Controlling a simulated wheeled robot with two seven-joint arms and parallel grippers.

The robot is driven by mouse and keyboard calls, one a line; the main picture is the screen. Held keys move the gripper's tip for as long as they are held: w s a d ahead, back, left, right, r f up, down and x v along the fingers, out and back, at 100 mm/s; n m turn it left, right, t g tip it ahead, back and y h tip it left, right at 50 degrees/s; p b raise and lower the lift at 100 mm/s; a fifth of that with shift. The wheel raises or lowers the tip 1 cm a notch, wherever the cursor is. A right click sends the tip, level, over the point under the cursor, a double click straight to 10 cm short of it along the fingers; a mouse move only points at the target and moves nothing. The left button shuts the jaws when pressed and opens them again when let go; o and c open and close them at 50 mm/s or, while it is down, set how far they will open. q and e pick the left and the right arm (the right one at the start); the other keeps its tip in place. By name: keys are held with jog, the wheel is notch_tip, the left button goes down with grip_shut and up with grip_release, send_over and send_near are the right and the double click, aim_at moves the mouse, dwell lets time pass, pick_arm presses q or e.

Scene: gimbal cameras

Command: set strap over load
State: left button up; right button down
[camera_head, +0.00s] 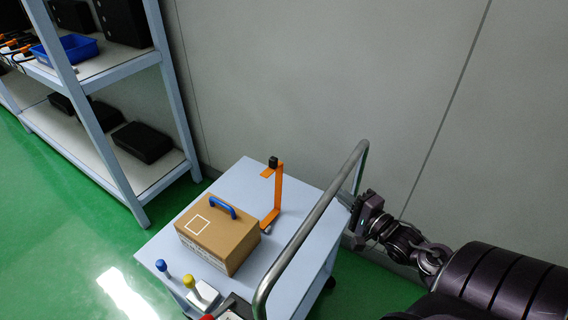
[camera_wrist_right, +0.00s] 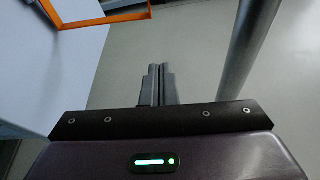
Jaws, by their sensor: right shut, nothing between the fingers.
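The load is a brown cardboard box (camera_head: 222,236) with a blue handle (camera_head: 222,206) on top and a white square outline, sitting on the light blue cart top (camera_head: 242,176). The strap (camera_head: 277,196) is an orange bent piece standing upright behind the box, with a black knob at its top; it is beside the box, not over it. Its orange edge also shows at the top of the right wrist view (camera_wrist_right: 110,18). My right gripper (camera_head: 362,212) is shut and empty, outside the cart's handrail on the right. In the right wrist view its fingers (camera_wrist_right: 158,84) are together.
A grey handrail (camera_head: 312,218) stands along the cart's right side, between my right gripper and the box. A blue-topped peg (camera_head: 162,267) and a yellow-knobbed item (camera_head: 202,293) are at the cart's front. Shelving (camera_head: 130,66) stands at the left, a wall behind.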

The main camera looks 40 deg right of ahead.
jog(key=w+a, duration=0.1)
jog(key=w, duration=1.9)
jog(key=a, duration=0.1)
jog(key=s+a+p, duration=0.1)
jog(key=s+a, duration=0.1)
jog(key=a, duration=0.1)
jog(key=shift+f+p, duration=0.1)
jog(key=shift+p, duration=0.2)
jog(key=shift+d, duration=0.1)
